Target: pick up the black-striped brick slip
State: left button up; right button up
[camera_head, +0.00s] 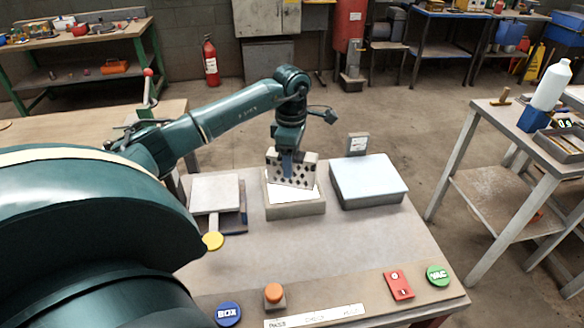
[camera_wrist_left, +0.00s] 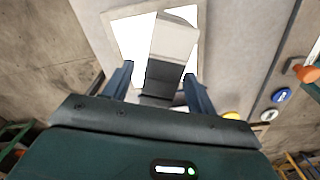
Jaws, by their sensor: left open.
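A pale grey brick (camera_head: 305,173) with rows of dark holes stands on the lit white top of a low box (camera_head: 295,210) in the head view. My left gripper (camera_head: 287,165) points down at it, with a finger in front of its face. In the left wrist view a pale block (camera_wrist_left: 176,38) with dark bands at its near end lies beyond and between the spread fingers of the left gripper (camera_wrist_left: 161,85). I cannot tell whether this block is the black-striped slip, or whether the fingers touch it. My right gripper is not in view.
A square pale plate (camera_head: 214,193) stands left of the lit box, and a white-topped box (camera_head: 369,180) right of it. A yellow disc (camera_head: 213,241), an orange button (camera_head: 274,294) and a red switch plate (camera_head: 398,285) are nearer. The table's middle front is clear.

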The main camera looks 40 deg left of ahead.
pick_arm(q)
notch_tip(320, 180, down, 3)
jog(key=shift+f, duration=0.15)
jog(key=c, duration=1.2)
grip_shut()
